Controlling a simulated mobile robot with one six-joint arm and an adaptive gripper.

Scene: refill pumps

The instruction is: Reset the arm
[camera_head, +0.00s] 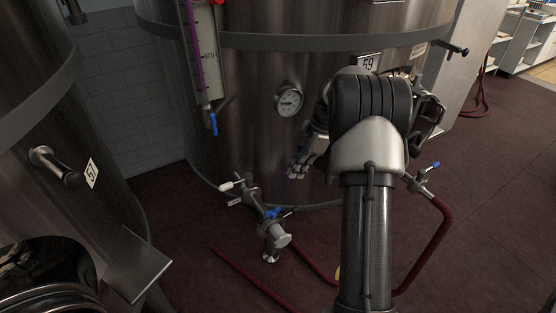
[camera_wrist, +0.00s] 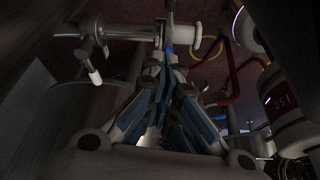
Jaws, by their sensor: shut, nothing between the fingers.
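My gripper (camera_head: 297,170) hangs in front of the large steel tank (camera_head: 240,120) marked 59, below and to the right of its round gauge (camera_head: 289,102). My arm is folded, with its elbow at the right of centre. In the wrist view my gripper (camera_wrist: 163,75) has its fingers together and holds nothing. Behind the fingertips in that view is a steel pipe fitting (camera_wrist: 135,33) with a white handle (camera_wrist: 95,77). In the head view a valve assembly (camera_head: 268,215) with blue and white handles stands low, left of my gripper and apart from it.
Another steel tank (camera_head: 50,180), marked 57, stands close at the left. A sight gauge with a blue-handled tap (camera_head: 213,124) is on the middle tank. A red hose (camera_head: 440,240) runs down at the right. The dark red floor (camera_head: 490,180) is open at the right.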

